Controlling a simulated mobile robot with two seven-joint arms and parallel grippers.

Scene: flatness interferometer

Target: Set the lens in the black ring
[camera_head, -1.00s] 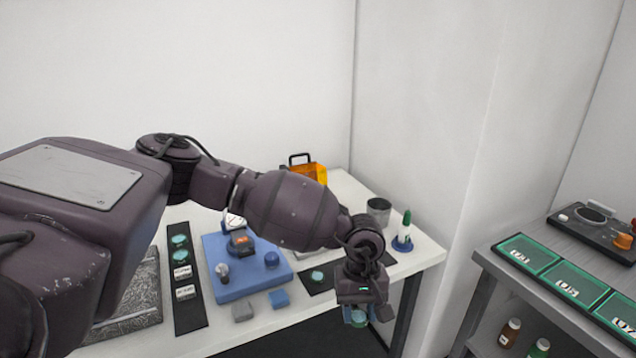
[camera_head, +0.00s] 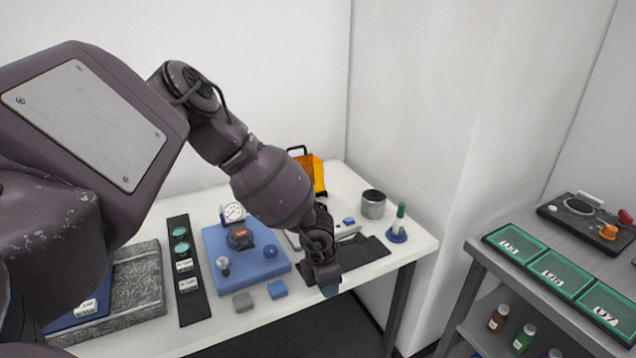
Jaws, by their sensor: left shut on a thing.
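My left gripper (camera_head: 330,287) hangs over the front edge of the white table, pointing down beside the dark mat. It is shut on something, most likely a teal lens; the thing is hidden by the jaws. Two teal lenses (camera_head: 180,233) lie on a black strip left of the blue base. A dark round part (camera_head: 240,238) sits on the blue base (camera_head: 222,287); I cannot tell whether it is the black ring. My right gripper is not in view.
A dark mat (camera_head: 372,252), a grey cup (camera_head: 373,206) and a green-tipped bottle on a blue foot (camera_head: 398,226) are near the gripper. An orange box (camera_head: 318,172) stands behind. A grey shelf (camera_head: 478,262) with green trays is at the right.

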